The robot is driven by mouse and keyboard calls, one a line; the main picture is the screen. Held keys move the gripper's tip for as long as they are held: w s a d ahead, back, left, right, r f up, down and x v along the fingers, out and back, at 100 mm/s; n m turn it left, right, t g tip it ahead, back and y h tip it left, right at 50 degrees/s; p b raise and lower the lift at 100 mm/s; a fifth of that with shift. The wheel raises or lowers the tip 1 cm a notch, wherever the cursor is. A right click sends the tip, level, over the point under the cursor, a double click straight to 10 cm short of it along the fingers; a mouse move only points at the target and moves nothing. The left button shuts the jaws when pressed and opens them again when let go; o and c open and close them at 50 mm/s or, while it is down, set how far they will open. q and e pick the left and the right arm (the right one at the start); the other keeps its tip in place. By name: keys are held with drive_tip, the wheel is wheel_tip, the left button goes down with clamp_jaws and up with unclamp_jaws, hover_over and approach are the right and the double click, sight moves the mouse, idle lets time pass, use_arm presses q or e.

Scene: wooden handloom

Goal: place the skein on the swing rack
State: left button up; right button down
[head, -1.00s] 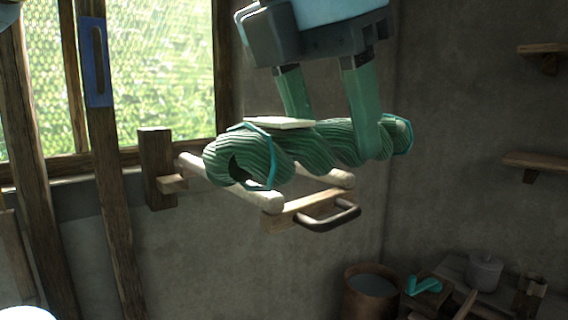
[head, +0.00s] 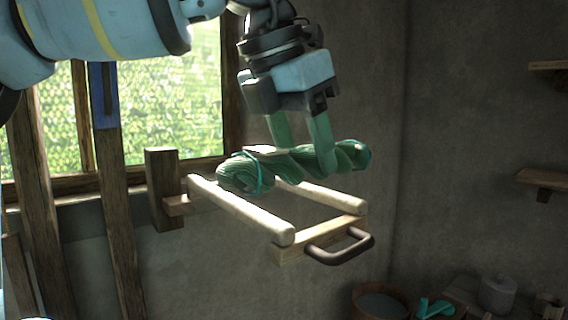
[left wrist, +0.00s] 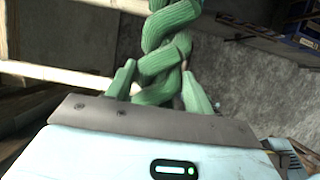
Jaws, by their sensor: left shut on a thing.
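The green twisted skein (head: 240,174) has teal ties near its ends and lies roughly level in the head view. My left gripper (head: 300,158) reaches down from above with green fingers shut around its middle. The left wrist view shows the skein (left wrist: 168,50) between the two fingers (left wrist: 158,88). The swing rack (head: 240,212) has two pale rods, a wooden end bar and a dark handle, and juts from a wall post. The skein appears over the rack's rear part; I cannot tell whether it touches the rods. My right gripper is not in view.
A wooden post (head: 163,190) beside the window carries the rack. A bucket (head: 380,303) and a cluttered low bench stand at lower right. Wall shelves (head: 540,180) are at right. The space right of the rack looks clear.

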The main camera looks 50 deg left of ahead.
use_arm(q)
drive_tip(key=a, duration=0.1)
drive_tip(key=w+a, duration=0.1)
drive_tip(key=a, duration=0.1)
drive_tip(key=w+a, duration=0.1)
drive_tip(key=shift+w+a+f+p, duration=0.15)
drive_tip(key=shift+a+f+p, duration=0.05)
drive_tip(key=shift+a+p, duration=0.15)
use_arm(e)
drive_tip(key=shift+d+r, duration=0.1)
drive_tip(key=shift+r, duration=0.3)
use_arm(q)
drive_tip(key=f, duration=0.2)
drive_tip(key=a+f, duration=0.1)
drive_tip(key=shift+w+f+p, duration=0.25)
drive_tip(key=shift+f+p, duration=0.1)
drive_tip(key=shift+p, duration=0.05)
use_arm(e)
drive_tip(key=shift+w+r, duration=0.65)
use_arm(q)
drive_tip(key=shift+f, duration=0.1)
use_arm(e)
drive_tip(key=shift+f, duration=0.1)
use_arm(q)
drive_tip(key=shift+f, duration=0.1)
drive_tip(key=o, duration=1)
drive_tip(key=shift+o, duration=0.2)
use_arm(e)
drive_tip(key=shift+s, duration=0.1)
